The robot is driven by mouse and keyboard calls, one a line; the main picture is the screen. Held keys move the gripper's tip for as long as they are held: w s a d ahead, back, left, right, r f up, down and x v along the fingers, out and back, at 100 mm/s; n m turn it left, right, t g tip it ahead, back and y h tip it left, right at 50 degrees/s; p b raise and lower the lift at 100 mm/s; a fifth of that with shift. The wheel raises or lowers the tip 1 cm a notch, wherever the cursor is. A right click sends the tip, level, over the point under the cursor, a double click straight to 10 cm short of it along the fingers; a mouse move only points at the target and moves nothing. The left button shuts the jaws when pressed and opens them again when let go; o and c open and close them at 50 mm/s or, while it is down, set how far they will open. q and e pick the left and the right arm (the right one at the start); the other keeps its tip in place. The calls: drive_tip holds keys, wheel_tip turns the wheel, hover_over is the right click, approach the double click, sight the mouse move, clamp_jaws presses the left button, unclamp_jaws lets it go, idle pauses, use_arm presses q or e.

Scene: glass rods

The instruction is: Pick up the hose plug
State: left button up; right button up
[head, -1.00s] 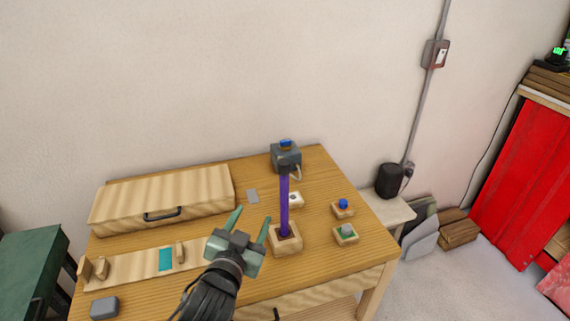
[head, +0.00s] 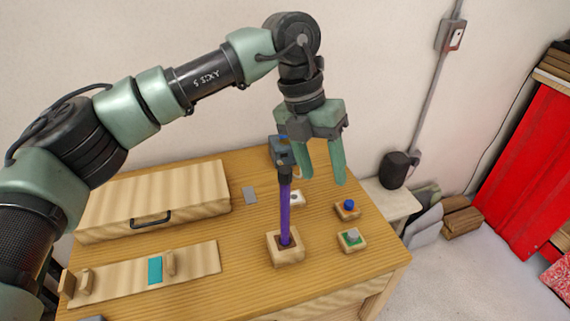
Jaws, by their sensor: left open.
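A purple glass rod (head: 285,210) stands upright in a square wooden block (head: 286,252) on the table. A dark cap-like piece (head: 285,172) sits at the rod's top and looks like the hose plug, though I cannot tell for sure. A blue-grey box (head: 278,150) with a blue top stands behind it, partly hidden by the cap and my gripper. My left gripper (head: 323,180) is open and points down, with its two green fingers just right of the cap in the picture. Nothing shows between the fingers. My right gripper is not in view.
A wooden case (head: 150,195) with a black handle lies at the back left. A wooden rack (head: 200,262) with a teal patch lies in front of it. Small blocks with a blue knob (head: 348,205) and a grey knob (head: 351,236) stand at the right. A small white piece (head: 297,197) lies behind the rod.

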sight(285, 169)
use_arm(q)
drive_tip(key=w+a+r+y, duration=0.1)
drive_tip(key=a, duration=0.1)
drive_tip(key=w+a+r+t+y, duration=0.1)
drive_tip(key=a, duration=0.1)
drive_tip(key=w+a+r+n+y, duration=0.1)
drive_tip(key=a, duration=0.1)
drive_tip(key=shift+w+a+r, duration=0.1)
drive_tip(key=shift+w+a, duration=0.1)
drive_tip(key=shift+a, duration=0.2)
wheel_tip(285, 169, down, 7)
drive_tip(key=p, duration=0.3)
drive_tip(key=shift+s+d+p, duration=0.1)
drive_tip(key=shift+p, duration=0.3)
drive_tip(key=shift+f, duration=0.3)
clamp_jaws()
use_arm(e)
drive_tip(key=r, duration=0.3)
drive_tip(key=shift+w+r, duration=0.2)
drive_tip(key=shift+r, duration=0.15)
